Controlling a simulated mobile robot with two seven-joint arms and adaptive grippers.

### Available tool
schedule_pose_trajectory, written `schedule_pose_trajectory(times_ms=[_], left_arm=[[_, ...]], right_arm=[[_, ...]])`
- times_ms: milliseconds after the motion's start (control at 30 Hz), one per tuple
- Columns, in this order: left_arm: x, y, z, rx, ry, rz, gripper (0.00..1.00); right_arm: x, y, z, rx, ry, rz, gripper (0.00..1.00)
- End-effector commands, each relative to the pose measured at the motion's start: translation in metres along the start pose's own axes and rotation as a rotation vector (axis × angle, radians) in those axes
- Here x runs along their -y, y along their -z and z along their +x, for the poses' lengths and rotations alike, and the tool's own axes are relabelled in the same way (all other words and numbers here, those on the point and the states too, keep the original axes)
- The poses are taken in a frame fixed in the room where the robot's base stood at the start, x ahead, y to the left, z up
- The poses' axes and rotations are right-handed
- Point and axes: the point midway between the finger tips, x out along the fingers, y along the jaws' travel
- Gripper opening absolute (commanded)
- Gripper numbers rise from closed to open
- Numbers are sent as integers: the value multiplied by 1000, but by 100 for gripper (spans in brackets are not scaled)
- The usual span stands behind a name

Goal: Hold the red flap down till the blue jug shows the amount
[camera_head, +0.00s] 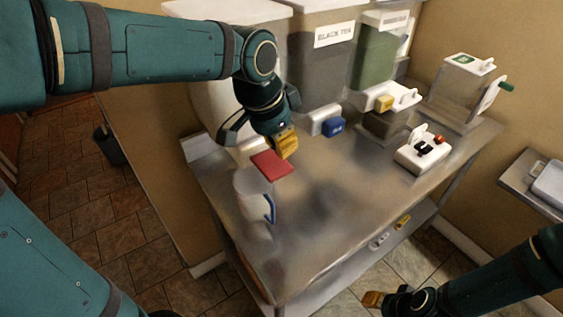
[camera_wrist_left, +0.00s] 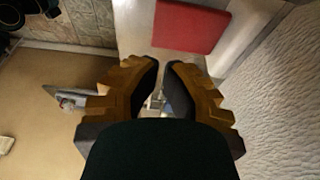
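The red flap (camera_head: 272,164) sticks out low at the front of the left white bucket (camera_head: 222,105). It also shows in the left wrist view (camera_wrist_left: 190,26), beyond my fingertips. The jug with the blue handle (camera_head: 252,196) stands upright at the table's left front, just below the flap; I cannot read any level in it. My left gripper (camera_head: 288,147) is beside the flap's back right edge, with its fingers close together and nothing seen between them; contact with the flap is not clear. My right gripper (camera_head: 374,299) hangs low at the bottom right, away from the jug; its fingers are too small to judge.
The steel table (camera_head: 335,220) is clear right of the jug. A bucket labelled black tea (camera_head: 325,75) with a blue tap (camera_head: 332,126) and a green-filled bucket (camera_head: 377,55) stand behind. A white box with black and red parts (camera_head: 421,154) sits at the right.

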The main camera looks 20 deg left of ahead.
Motion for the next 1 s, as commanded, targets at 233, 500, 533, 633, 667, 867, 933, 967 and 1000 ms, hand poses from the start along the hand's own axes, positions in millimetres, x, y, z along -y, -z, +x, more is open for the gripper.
schedule_pose_trajectory(times_ms=[233,500,533,633,667,867,933,967,1000], left_arm=[[0,-8,38,2,-1,-1,0],[0,-12,49,0,0,0,0],[0,-12,49,0,0,0,0],[0,-12,49,0,0,0,0],[0,-12,49,0,0,0,0],[0,-12,50,0,5,2,0],[-1,-12,51,0,14,6,0],[-1,-12,52,0,20,7,0],[-1,-13,53,-1,30,11,0]], right_arm=[[-2,-1,6,0,-1,0,47],[-2,-1,7,0,-2,0,47],[-2,-1,7,0,-2,0,47],[-2,-1,7,0,-2,0,47],[-2,-1,7,0,-2,0,47],[-3,-1,9,0,-2,0,47],[-4,-1,11,0,-2,-1,47],[-4,-2,13,0,-2,-1,47],[-5,-2,16,0,-3,-1,47]])
